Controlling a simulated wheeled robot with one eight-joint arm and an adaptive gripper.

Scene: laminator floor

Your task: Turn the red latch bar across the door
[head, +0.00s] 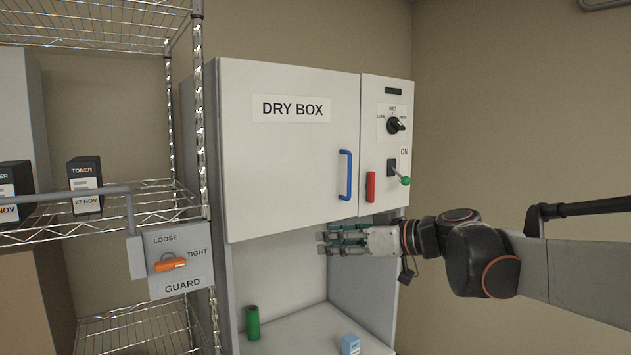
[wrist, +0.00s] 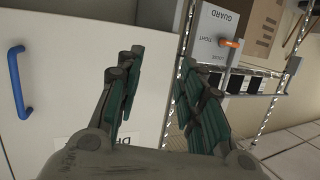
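The red latch bar (head: 370,186) stands upright on the narrow panel just right of the dry box door, beside the door edge. The white door (head: 285,165) is closed, with a blue vertical handle (head: 345,175) near its right edge; the handle also shows at the left of the wrist view (wrist: 19,82). My gripper (head: 322,243) is below the latch bar and to its left, by the door's lower edge, fingers pointing left. In the wrist view its fingers (wrist: 158,62) are spread with nothing between them. The latch bar is not in the wrist view.
A wire shelf (head: 100,215) and a GUARD panel with an orange knob (head: 171,264) stand left. Below the door is an open bay with a green cylinder (head: 252,323) and blue block (head: 350,344).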

